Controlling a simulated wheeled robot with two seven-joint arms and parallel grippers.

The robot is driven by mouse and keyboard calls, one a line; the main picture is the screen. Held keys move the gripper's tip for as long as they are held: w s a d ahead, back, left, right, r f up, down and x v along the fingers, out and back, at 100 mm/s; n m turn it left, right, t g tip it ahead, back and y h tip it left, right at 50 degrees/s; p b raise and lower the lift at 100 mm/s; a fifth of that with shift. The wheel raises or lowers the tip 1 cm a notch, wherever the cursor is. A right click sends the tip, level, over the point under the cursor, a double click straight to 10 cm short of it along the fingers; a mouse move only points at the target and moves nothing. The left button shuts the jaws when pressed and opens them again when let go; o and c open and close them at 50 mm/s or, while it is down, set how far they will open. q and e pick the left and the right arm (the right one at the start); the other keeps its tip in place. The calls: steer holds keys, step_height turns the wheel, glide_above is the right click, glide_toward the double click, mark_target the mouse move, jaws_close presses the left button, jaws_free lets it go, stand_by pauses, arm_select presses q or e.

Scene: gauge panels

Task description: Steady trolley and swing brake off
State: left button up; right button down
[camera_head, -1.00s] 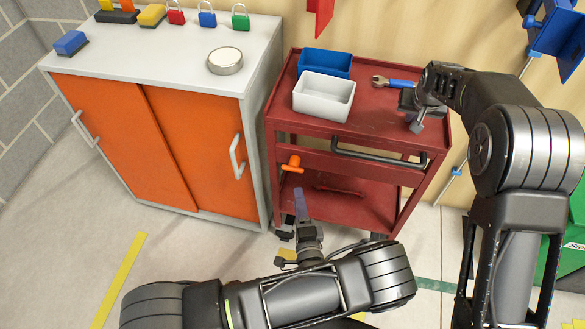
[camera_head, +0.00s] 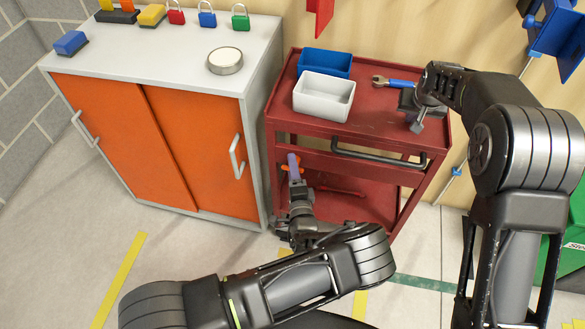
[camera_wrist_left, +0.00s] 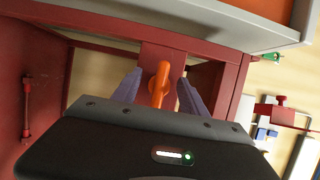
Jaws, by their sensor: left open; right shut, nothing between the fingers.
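The red trolley (camera_head: 378,126) stands right of the cabinet, with a dark push handle (camera_head: 375,160) across its front. The orange brake lever (camera_wrist_left: 160,84) is on the trolley's front left post. In the left wrist view it sits between the two fingers of my left gripper (camera_wrist_left: 157,92), which is open around it. In the head view my left gripper (camera_head: 294,165) reaches up to the post and covers most of the lever. My right gripper (camera_head: 415,124) is shut and empty, at the right front of the trolley top, above the handle.
A blue bin (camera_head: 325,63), a white bin (camera_head: 324,96) and a blue-handled wrench (camera_head: 394,83) are on the trolley top. The grey cabinet with orange doors (camera_head: 150,140) stands close at left. Padlocks and a round gauge (camera_head: 225,61) sit on it.

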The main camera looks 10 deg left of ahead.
arm_select(q)
steer(key=shift+c, duration=0.4)
jaws_close()
